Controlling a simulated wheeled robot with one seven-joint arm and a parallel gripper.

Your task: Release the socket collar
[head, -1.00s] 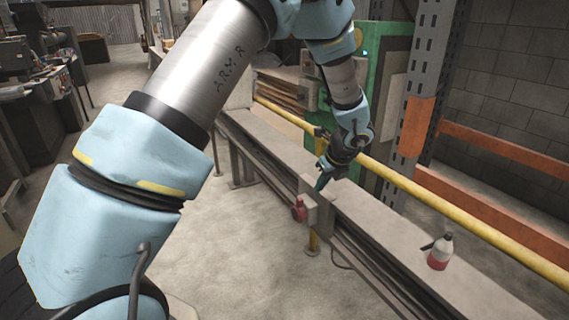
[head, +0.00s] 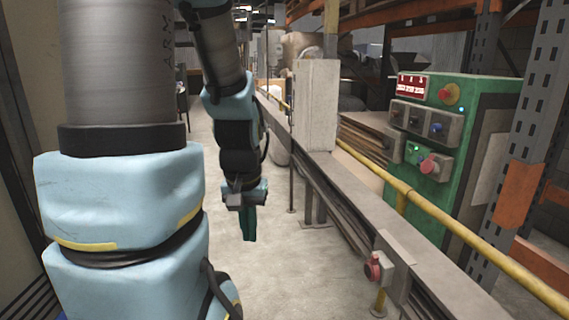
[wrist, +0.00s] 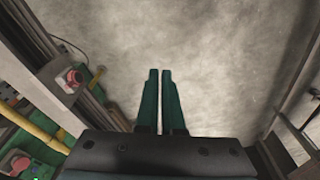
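A red socket collar (head: 373,268) sits on the side of a grey box (head: 398,258) on the rail's front face in the head view. It also shows at the left of the wrist view (wrist: 72,77). I cannot tell whether the collar is turned or loose. My gripper (head: 249,238) hangs over bare floor, left of the rail and well apart from the collar. In the wrist view its two green fingers (wrist: 160,72) point away, parallel, with a narrow empty gap between them. Nothing is held.
A green control cabinet (head: 450,195) with buttons and another red round part (head: 430,165) stands behind the yellow rail (head: 420,203). A pale upright box (head: 316,105) rises at the rail's far end. The concrete floor (head: 290,270) below my gripper is clear.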

